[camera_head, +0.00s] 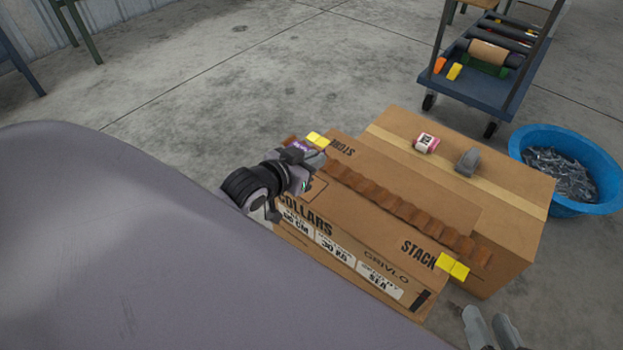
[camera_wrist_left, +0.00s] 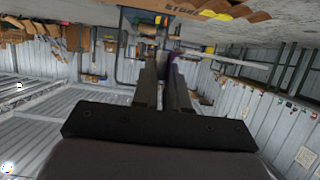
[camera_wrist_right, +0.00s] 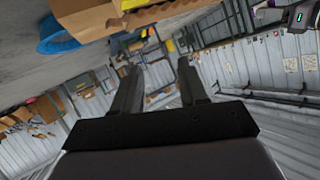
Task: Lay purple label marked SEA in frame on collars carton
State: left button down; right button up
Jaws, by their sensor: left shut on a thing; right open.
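The collars carton (camera_head: 345,208) is a brown box with COLLARS printed on its side and STORE and STACK on its top. A printed dark outline (camera_head: 313,188) shows on its top by my left gripper, partly hidden by it. My left gripper (camera_head: 312,158) is shut on the purple label (camera_head: 300,146), over the carton's far left end. The label's lettering is too small to read. A purple edge (camera_wrist_left: 173,62) shows between the fingers in the left wrist view. My right gripper (camera_head: 490,328) is open and empty, right of the carton's near corner; its fingers (camera_wrist_right: 155,85) are apart.
A corrugated brown strip (camera_head: 405,210) lies along the carton top, with yellow blocks (camera_head: 452,267) at its ends. Behind, another carton (camera_head: 510,190) carries a pink-and-white item (camera_head: 426,143) and a grey tool (camera_head: 467,161). A blue tub (camera_head: 600,190) and a cart (camera_head: 485,88) stand beyond.

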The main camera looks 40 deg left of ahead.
pick_arm(q)
jog(key=b, duration=0.2)
send_over(312, 196)
notch_tip(312, 196, down, 5)
jog(key=shift+r, duration=0.2)
notch_tip(312, 196, down, 4)
jog(key=shift+r+b, duration=0.2)
jog(key=shift+b, duration=0.5)
jog(key=shift+f, duration=0.25)
jog(key=shift+r, duration=0.1)
pick_arm(e)
jog(key=shift+w+a+f+t+y, duration=0.15)
jog(key=shift+a+f+t+y, duration=0.15)
jog(key=shift+a+y, duration=0.2)
jog(key=shift+d, duration=0.1)
pick_arm(q)
jog(key=c, duration=1.2)
grip_release()
jog(key=shift+o, duration=0.2)
